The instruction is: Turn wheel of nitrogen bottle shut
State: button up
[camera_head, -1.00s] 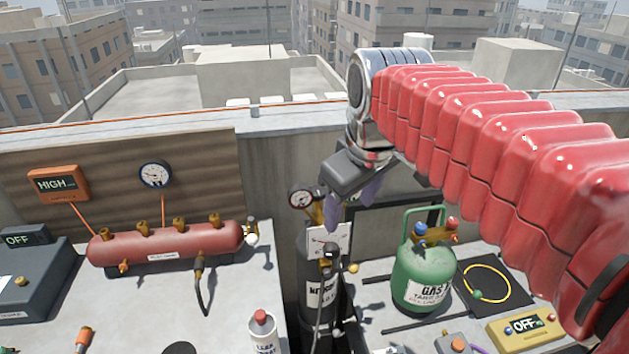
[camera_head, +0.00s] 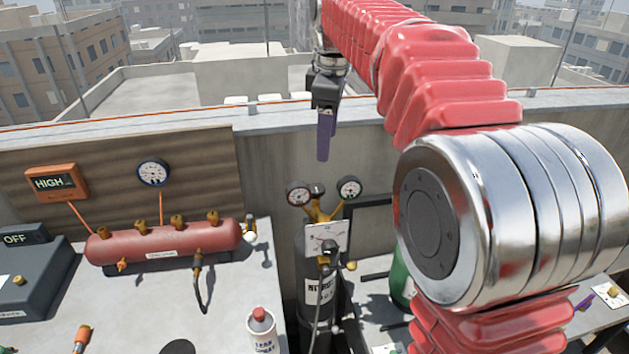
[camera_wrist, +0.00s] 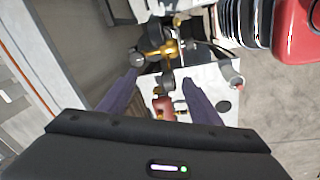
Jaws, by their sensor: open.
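The nitrogen bottle (camera_head: 320,289) is a dark upright cylinder with a white label, standing in the gap between two benches. A brass regulator (camera_head: 318,211) with two round gauges sits above it. A pale marked plate (camera_head: 316,237) and a small dark knob-like part show at its top; I cannot clearly tell the wheel. My gripper (camera_head: 323,152) points down in front of the parapet wall, above the gauges in the picture. Its purple fingers are apart in the wrist view (camera_wrist: 160,100), with nothing gripped. The brass regulator (camera_wrist: 160,48) shows beyond them.
The left bench carries a red manifold (camera_head: 165,242), a leak spray can (camera_head: 262,331) and a dark box (camera_head: 38,275). My arm covers much of the right bench and most of a green gas cylinder (camera_head: 400,283). The parapet wall (camera_head: 265,170) stands behind.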

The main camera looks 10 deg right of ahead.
jog(key=w+f+n+g, duration=0.1)
jog(key=w+f+n, duration=0.1)
jog(key=w+n, duration=0.35)
jog(key=n+g, duration=0.1)
jog(key=n, duration=0.1)
send_over(316, 187)
jog(key=shift+f, duration=2.15)
jog(key=shift+f, duration=0.2)
jog(key=shift+f, duration=6.75)
jog(key=shift+c, duration=0.5)
jog(key=c, duration=0.9)
